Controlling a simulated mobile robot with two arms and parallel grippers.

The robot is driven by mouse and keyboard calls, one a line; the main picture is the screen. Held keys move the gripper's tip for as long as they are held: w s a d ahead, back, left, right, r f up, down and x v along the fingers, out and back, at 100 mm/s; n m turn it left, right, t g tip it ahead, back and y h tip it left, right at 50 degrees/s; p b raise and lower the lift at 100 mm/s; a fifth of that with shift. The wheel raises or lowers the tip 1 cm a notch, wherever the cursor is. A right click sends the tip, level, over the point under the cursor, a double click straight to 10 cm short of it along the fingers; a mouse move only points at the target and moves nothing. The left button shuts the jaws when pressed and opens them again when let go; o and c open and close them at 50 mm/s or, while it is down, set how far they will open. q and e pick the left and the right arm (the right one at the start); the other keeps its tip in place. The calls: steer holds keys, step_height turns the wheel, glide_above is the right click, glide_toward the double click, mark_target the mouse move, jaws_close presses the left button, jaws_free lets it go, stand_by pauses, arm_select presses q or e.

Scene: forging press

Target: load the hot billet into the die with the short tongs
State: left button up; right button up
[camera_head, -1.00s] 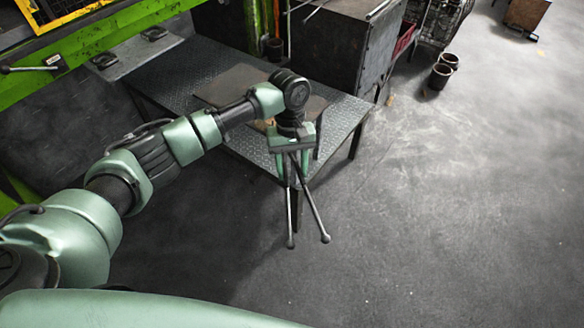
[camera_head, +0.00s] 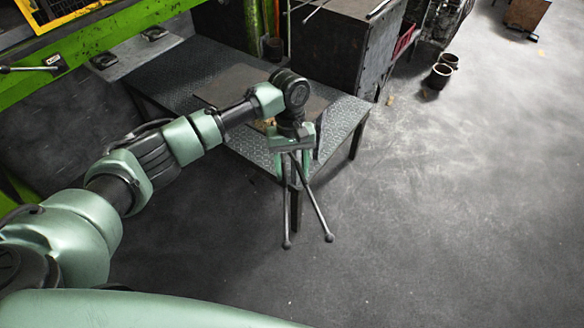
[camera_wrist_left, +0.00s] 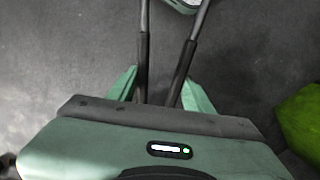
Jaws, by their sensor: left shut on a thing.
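My left gripper (camera_head: 291,172) is shut on the short tongs (camera_head: 317,211), just off the near edge of the metal table. The two dark tong handles spread apart and point down toward the floor, each ending in a ball. In the left wrist view the handles (camera_wrist_left: 185,62) run up between the green fingers of my left gripper (camera_wrist_left: 160,92). The jaw end of the tongs is hidden behind my wrist. I cannot make out the hot billet or the die. My right gripper is not in view.
The metal table (camera_head: 345,112) bears a brown plate (camera_head: 222,88) behind my forearm. The green press frame (camera_head: 100,40) stands at the upper left. A dark cabinet (camera_head: 330,45) stands behind the table. Small pots (camera_head: 440,76) are on the floor.

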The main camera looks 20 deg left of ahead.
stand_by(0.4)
arm_select(q)
steer(key=w+a+b, duration=0.3)
steer(key=w+b, duration=0.1)
steer(key=w, duration=0.4)
steer(key=shift+a, duration=0.4)
steer(key=shift+o, duration=0.3)
jaws_close()
steer(key=shift+r, duration=0.15)
